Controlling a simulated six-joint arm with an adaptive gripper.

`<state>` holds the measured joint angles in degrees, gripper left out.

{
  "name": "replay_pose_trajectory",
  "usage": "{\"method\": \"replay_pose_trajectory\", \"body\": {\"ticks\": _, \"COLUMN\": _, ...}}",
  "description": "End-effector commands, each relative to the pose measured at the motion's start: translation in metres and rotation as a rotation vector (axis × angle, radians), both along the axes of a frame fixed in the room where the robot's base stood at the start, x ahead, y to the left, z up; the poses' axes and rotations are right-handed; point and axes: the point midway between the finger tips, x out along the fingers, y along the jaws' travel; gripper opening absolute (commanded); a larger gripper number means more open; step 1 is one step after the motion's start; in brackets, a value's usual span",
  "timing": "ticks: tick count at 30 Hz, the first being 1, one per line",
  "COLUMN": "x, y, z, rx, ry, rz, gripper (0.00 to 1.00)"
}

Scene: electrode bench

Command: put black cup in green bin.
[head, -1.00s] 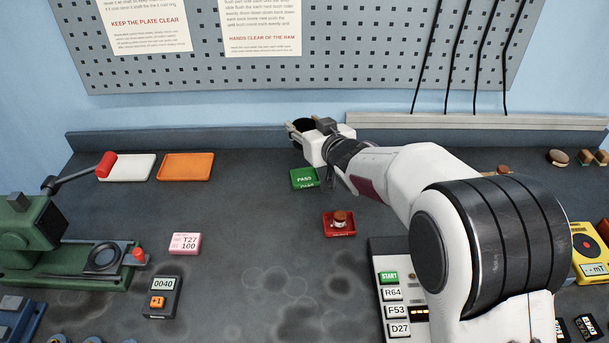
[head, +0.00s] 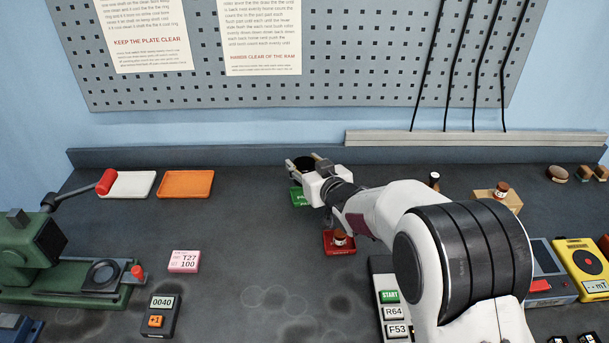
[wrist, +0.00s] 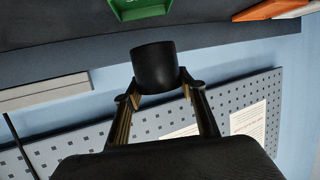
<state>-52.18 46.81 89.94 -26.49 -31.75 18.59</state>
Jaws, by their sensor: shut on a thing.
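The black cup (wrist: 154,66) is held between the two fingers of my gripper (head: 303,166). In the head view the cup (head: 304,163) shows as a dark shape between the fingers. The green bin (head: 298,198) is a shallow tray marked PASS. In the head view my gripper and the cup overlap its far part and hide some of it. In the wrist view the green bin (wrist: 140,8) shows at the top edge, apart from the cup. The cup is held above the bench.
A red tray (head: 339,247) with a small brown-and-white item stands just in front of the green bin. Orange (head: 186,184) and white (head: 127,186) trays lie to the left. A raised ledge (head: 220,155) runs along the back. The middle of the bench is clear.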

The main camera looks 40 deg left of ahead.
Motion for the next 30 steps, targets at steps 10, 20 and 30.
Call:
{"method": "replay_pose_trajectory", "body": {"ticks": 10, "x": 0.000, "y": 0.000, "z": -0.021, "rx": -0.002, "ry": 0.001, "rz": 0.001, "gripper": 0.25}}
{"method": "replay_pose_trajectory", "body": {"ticks": 20, "x": 0.000, "y": 0.000, "z": -0.037, "rx": 0.001, "ry": -0.001, "rz": 0.000, "gripper": 0.25}}
{"method": "replay_pose_trajectory", "body": {"ticks": 30, "x": 0.000, "y": 0.000, "z": -0.040, "rx": 0.000, "ry": 0.000, "rz": 0.000, "gripper": 0.25}}
